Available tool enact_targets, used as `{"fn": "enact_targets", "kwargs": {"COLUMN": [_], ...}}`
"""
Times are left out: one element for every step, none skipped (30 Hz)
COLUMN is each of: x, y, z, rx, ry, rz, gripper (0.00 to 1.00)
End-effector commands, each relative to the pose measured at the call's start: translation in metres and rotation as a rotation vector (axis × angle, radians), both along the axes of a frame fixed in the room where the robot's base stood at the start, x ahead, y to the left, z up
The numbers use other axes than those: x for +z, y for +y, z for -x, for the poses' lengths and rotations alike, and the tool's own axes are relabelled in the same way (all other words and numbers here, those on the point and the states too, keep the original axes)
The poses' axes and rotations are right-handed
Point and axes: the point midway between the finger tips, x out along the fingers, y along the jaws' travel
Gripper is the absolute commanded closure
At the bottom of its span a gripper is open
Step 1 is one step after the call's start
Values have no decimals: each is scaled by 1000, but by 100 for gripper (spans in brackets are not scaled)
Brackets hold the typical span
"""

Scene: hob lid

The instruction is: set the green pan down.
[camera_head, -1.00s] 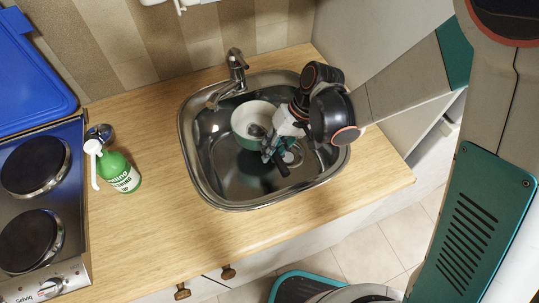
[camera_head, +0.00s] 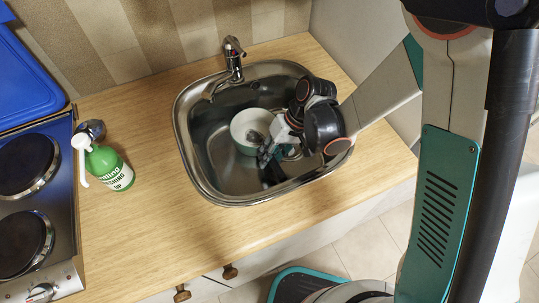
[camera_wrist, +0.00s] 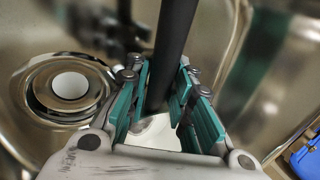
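The green pan (camera_head: 239,136), pale inside with a green outer wall, is within the sink basin in the head view. I cannot tell whether its base touches the basin floor. My gripper (camera_head: 266,156) is at the pan's near side, reaching in from the right. In the wrist view, its teal finger pads (camera_wrist: 160,98) are closed on both sides of the pan's black handle (camera_wrist: 176,35). My gripper hides part of the pan and handle in the head view.
The metal sink (camera_head: 192,160) surrounds the pan, with the tap (camera_head: 233,62) behind it. The drain (camera_wrist: 70,86) shows beside my fingers. A green spray bottle (camera_head: 110,168) stands left on the wooden counter (camera_head: 150,230), near the hob (camera_head: 55,190) and its blue lid (camera_head: 25,85).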

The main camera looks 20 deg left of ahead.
Motion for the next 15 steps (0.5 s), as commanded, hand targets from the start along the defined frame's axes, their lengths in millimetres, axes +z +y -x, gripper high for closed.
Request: {"fn": "enact_targets", "kwargs": {"x": [0, 0, 1, 1, 1, 1, 1, 1, 1, 1, 1, 2, 2, 4, 7], "y": [0, 0, 0, 0, 0, 0, 0, 0, 0, 0, 0, 0, 0, 0, -1], "z": [0, 0, 0, 0, 0, 0, 0, 0, 0, 0, 0, 0, 0, 0, -1], "rx": [0, 0, 0, 0, 0, 0, 0, 0, 0, 0, 0, 0, 0, 0, -1], "ry": [0, 0, 0, 0, 0, 0, 0, 0, 0, 0, 0, 0, 0, 0, 0], "rz": [0, 0, 0, 0, 0, 0, 0, 0, 0, 0, 0, 0, 0, 0, 0], "gripper": [63, 60, 60, 60, 60, 60, 60, 60, 60, 60, 60, 60, 60, 60, 60]}}
